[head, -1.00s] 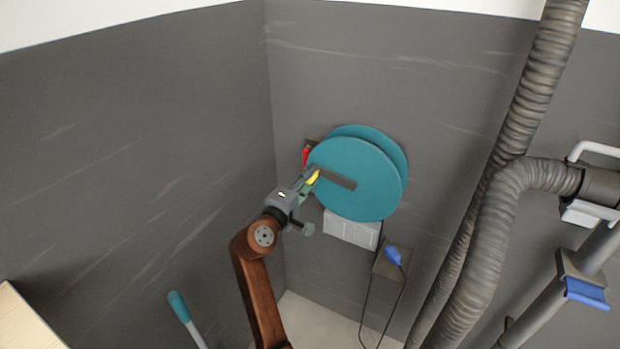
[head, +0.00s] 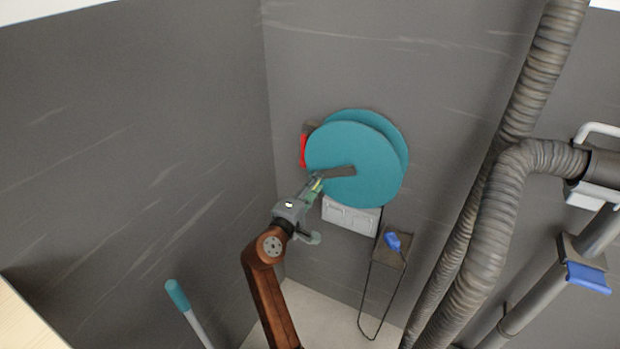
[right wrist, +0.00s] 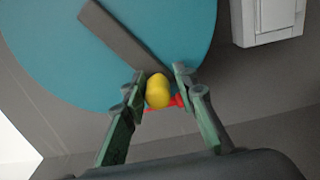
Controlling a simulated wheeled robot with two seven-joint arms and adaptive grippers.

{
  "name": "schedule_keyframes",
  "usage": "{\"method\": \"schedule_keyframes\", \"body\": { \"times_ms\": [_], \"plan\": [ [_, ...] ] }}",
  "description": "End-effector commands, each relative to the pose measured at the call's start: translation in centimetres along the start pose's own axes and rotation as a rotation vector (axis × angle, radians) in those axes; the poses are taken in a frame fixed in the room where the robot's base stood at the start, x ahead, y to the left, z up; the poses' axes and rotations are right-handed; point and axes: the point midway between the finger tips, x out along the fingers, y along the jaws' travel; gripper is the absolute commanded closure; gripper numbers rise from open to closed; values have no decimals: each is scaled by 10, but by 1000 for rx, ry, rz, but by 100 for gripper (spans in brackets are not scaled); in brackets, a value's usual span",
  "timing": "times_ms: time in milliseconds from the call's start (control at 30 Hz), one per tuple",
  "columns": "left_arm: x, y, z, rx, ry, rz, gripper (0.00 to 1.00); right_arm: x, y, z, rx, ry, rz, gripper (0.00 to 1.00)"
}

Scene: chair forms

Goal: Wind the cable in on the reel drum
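The teal reel drum (head: 345,140) is mounted on the dark wall, with a flat grey crank arm (head: 342,172) across its face. A yellow knob (right wrist: 158,91) sits at the crank's outer end. My right gripper (head: 317,183) is at this end, its fingers closed in around the knob; in the right wrist view the fingertips (right wrist: 159,80) flank it closely. Firm contact on both sides is hard to see. The black cable (head: 365,290) hangs below the reel in a loop and runs up towards a blue end piece (head: 392,242). My left gripper is out of view.
A red part (head: 303,151) is on the wall left of the drum. A light grey box (head: 350,215) is under it, and a brown box (head: 389,247) is lower right. Ribbed ducts (head: 490,215) run at right. A teal-handled pole (head: 178,295) stands lower left.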

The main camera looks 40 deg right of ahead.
Motion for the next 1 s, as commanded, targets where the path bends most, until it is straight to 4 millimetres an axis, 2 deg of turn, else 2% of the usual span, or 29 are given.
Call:
{"method": "schedule_keyframes", "body": {
  "times_ms": [33,133,467,800,1000],
  "plan": [
    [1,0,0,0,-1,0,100,0,-7,4,-2,-2,-1,74],
    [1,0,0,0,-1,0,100,0,-12,8,-1,-1,0,74],
    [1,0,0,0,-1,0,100,0,-14,9,0,0,0,74],
    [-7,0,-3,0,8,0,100,0,-37,42,0,-1,-1,74],
    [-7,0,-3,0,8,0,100,0,-41,46,0,1,0,74]
  ]
}}
